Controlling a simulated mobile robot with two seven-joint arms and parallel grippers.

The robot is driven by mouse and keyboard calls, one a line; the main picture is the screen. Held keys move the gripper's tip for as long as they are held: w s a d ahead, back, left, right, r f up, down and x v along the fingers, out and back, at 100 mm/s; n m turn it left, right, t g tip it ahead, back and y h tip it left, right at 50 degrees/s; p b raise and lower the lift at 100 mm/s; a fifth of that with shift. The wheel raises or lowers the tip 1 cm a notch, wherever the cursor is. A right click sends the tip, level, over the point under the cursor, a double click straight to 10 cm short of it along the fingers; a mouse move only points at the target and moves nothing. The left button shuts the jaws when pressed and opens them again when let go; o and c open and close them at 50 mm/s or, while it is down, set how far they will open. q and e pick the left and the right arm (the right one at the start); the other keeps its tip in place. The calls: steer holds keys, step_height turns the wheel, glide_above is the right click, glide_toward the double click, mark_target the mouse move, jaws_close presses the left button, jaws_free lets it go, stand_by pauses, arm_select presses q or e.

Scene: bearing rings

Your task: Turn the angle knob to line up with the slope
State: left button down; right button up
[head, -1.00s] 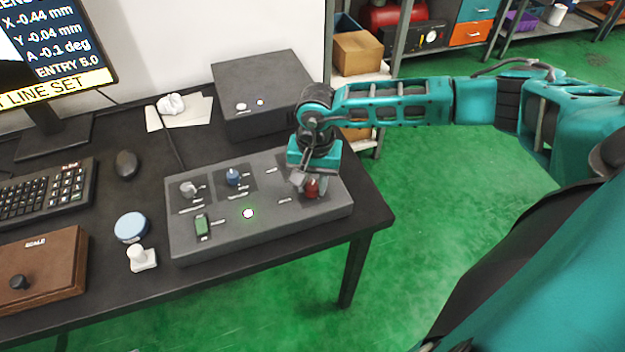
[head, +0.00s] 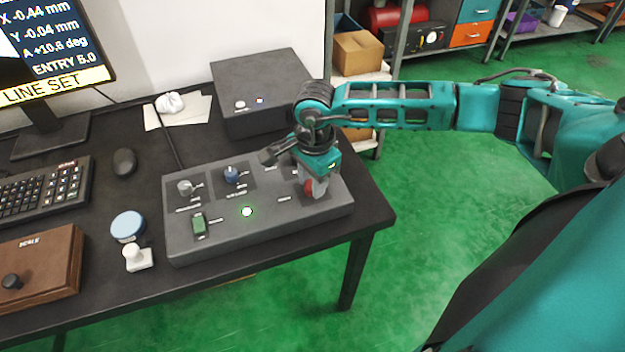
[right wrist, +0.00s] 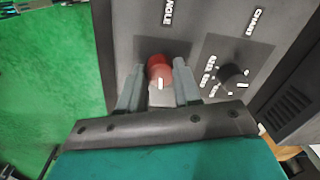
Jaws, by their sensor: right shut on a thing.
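The red angle knob (head: 309,187) sits at the right end of the grey control panel (head: 270,235). In the right wrist view the red knob (right wrist: 159,70) stands between my fingers, beside the printed word ANGLE. My right gripper (head: 312,190) is shut on this knob from above, and its fingers hide part of it in the head view. The monitor (head: 50,50) at the upper left reads X -0.44 mm, Y -0.04 mm, A +10.6 deg, ENTRY 5.0 and LINE SET. My left gripper is not in view.
The panel also carries a grey knob (head: 185,187), a blue knob (head: 231,175), a green switch (head: 199,224) and a lit white button (head: 247,212). A dark box (head: 265,85) stands behind. A blue-topped round item (head: 128,226) and a white stamp-like piece (head: 137,257) lie left of the panel.

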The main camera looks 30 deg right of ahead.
steer(key=m, duration=0.3)
steer(key=shift+m, duration=0.3)
steer(key=shift+m+b, duration=0.35)
steer(key=shift+m, duration=1.35)
steer(key=o, duration=1.1)
steer(key=shift+c, duration=0.2)
steer(key=shift+r, duration=0.15)
step_height(320, 180, up, 13)
steer(key=shift+s+a+p, duration=0.15)
steer(key=shift+s+p, duration=0.1)
steer(key=shift+p, duration=0.1)
